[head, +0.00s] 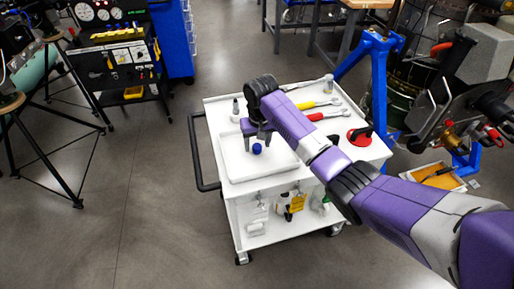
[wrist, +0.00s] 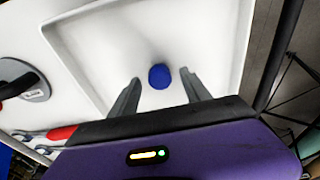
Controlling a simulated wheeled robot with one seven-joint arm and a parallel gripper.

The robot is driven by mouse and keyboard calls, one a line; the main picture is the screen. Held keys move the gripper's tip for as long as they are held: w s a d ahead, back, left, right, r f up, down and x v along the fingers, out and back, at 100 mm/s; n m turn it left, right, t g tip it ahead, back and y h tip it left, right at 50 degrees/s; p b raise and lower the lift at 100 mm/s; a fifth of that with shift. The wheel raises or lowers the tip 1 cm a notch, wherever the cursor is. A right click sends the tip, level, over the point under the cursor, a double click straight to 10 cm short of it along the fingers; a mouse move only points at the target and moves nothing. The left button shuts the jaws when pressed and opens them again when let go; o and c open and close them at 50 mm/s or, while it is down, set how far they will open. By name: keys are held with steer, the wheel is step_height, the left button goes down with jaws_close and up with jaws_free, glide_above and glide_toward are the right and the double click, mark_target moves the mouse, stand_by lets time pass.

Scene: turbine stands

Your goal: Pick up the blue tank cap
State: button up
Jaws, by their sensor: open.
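The blue tank cap (head: 257,148) is a small round blue piece lying in a white tray (head: 283,168) on the cart top. In the wrist view the cap (wrist: 159,76) shows between the ends of the two fingers, with a gap on each side. My gripper (head: 263,136) is over the tray, pointing down, with its fingers apart. In the wrist view the gripper (wrist: 159,84) is open and holds nothing. I cannot tell how far the fingertips are above the tray floor.
A blue stand (head: 378,85) rises behind at right.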

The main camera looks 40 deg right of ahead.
steer(key=shift+f, duration=0.4)
steer(key=shift+c, duration=0.5)
jaws_close()
stand_by(0.7)
